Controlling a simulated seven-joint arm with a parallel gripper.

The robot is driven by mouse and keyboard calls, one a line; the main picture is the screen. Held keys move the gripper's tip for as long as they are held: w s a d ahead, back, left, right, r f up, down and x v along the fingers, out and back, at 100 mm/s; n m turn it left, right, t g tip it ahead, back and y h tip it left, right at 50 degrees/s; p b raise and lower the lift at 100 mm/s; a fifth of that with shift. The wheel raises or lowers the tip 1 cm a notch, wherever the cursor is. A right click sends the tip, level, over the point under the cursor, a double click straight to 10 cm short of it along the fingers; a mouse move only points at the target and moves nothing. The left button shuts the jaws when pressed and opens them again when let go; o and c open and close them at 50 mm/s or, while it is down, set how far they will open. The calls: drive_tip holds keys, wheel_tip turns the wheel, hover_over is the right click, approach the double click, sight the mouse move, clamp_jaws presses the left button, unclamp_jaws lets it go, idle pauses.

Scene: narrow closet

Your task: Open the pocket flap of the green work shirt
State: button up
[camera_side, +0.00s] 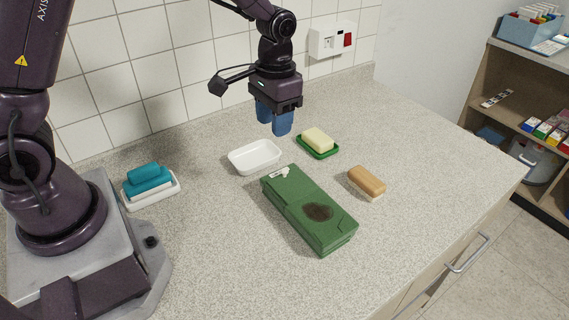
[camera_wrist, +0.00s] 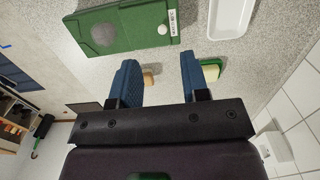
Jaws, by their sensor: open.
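The green work shirt (camera_side: 300,205) lies folded into a flat, long block on the speckled counter, with a dark oval stain near its right end. It also shows at the top of the wrist view (camera_wrist: 130,40), where the stain looks grey. There a white round button and a small printed label sit near its right end. Which edge is the pocket flap's, I cannot tell for sure. My gripper (camera_side: 273,121) is above the counter behind the shirt, pointing down, apart from it. Its blue fingers (camera_wrist: 158,65) are open with nothing held between them.
An empty white dish (camera_side: 255,158) is behind the shirt. A pale yellow block (camera_side: 317,138) on a green dish and a tan-topped brush or sponge (camera_side: 367,182) are to the right. The tiled wall (camera_side: 160,60) is behind.

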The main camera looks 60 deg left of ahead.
sight(285, 170)
drive_tip(key=shift+t, duration=0.3)
drive_tip(key=f, duration=0.4)
drive_tip(key=w+f, duration=0.1)
drive_tip(key=f, duration=0.3)
drive_tip(key=w+f, duration=0.1)
drive_tip(key=f, duration=0.3)
drive_tip(key=shift+w+d+f, duration=0.1)
drive_tip(key=shift+f, duration=0.2)
clamp_jaws()
